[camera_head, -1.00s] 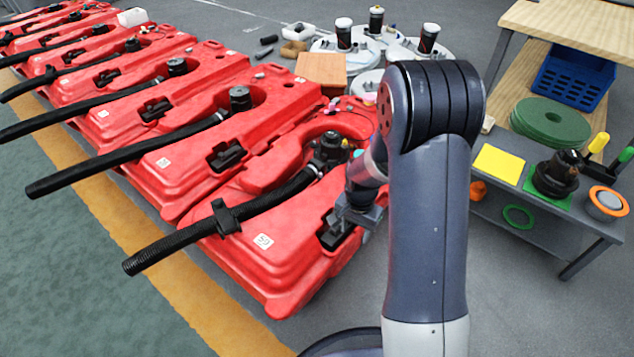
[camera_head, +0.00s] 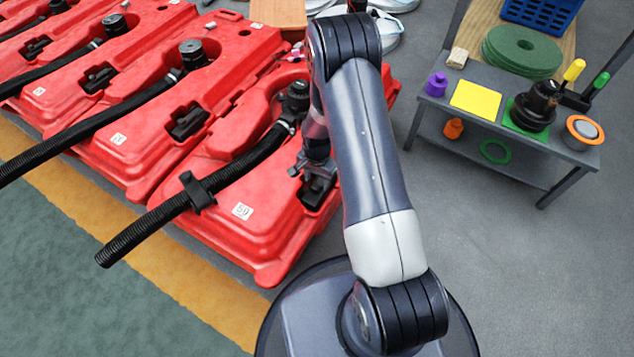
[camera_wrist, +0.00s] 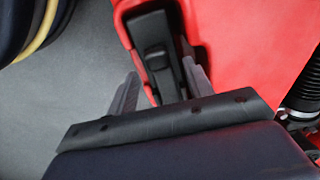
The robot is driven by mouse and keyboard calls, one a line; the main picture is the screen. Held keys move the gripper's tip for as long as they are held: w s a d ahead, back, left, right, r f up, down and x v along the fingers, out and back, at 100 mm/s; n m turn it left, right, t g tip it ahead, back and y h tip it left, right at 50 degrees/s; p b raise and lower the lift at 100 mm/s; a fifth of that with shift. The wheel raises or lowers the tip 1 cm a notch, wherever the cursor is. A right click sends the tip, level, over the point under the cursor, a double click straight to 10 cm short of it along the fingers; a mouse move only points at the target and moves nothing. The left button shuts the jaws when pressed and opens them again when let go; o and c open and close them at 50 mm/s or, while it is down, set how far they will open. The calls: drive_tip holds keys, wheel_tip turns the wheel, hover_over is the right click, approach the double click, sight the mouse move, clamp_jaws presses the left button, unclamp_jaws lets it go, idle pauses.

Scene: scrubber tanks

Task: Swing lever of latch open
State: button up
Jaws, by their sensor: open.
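The black latch (camera_head: 316,193) sits in a recess near the right edge of the nearest red tank (camera_head: 272,238). In the wrist view its lever (camera_wrist: 153,52) lies lengthwise in the recess and looks folded down. My gripper (camera_wrist: 160,70) is open, with one grey finger on each side of the latch's near end. Whether the fingers touch it I cannot tell. In the head view my gripper (camera_head: 311,168) is at the latch, and it and my forearm hide part of the latch.
A black hose (camera_head: 160,228) runs along the nearest tank, left of the latch. More red tanks (camera_head: 140,140) stand in a row to the left. A grey bench (camera_head: 470,125) with pads and several parts stands at right. Grey floor (camera_head: 510,270) is open at lower right.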

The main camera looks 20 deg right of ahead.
drive_tip(key=shift+f, duration=0.65)
clamp_jaws()
